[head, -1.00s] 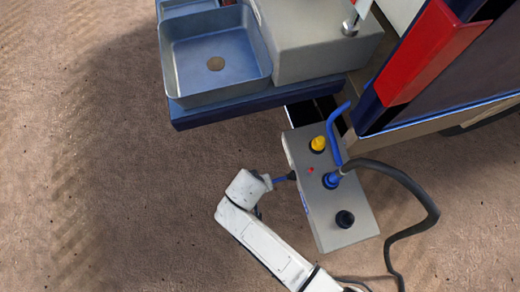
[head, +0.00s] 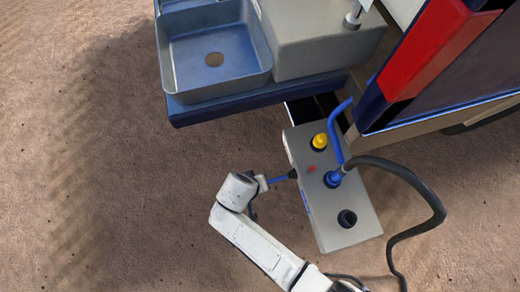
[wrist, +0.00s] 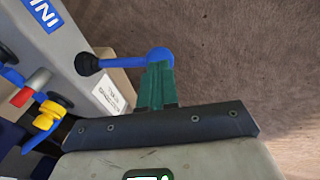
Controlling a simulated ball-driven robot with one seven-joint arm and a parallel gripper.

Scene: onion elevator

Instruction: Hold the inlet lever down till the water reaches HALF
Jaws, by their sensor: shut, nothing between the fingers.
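The inlet lever (head: 278,179) is a blue rod on the left side of the grey box (head: 325,225), with a black round piece at the box end. In the wrist view the lever (wrist: 122,62) runs from that black piece to a rounded blue outer end. My gripper (wrist: 158,72) has its green fingers shut with nothing between them. The fingertips overlap the lever's outer end; I cannot tell whether they press on it. In the head view my arm's wrist hides the fingers. No water level or HALF mark can be made out.
The box carries a yellow knob (head: 319,142), a blue fitting (head: 332,179) with a dark hose (head: 425,190), and a black socket (head: 347,218). A blue-grey basin (head: 215,60) and a red-and-navy structure (head: 425,55) stand behind. Brown floor is clear at left.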

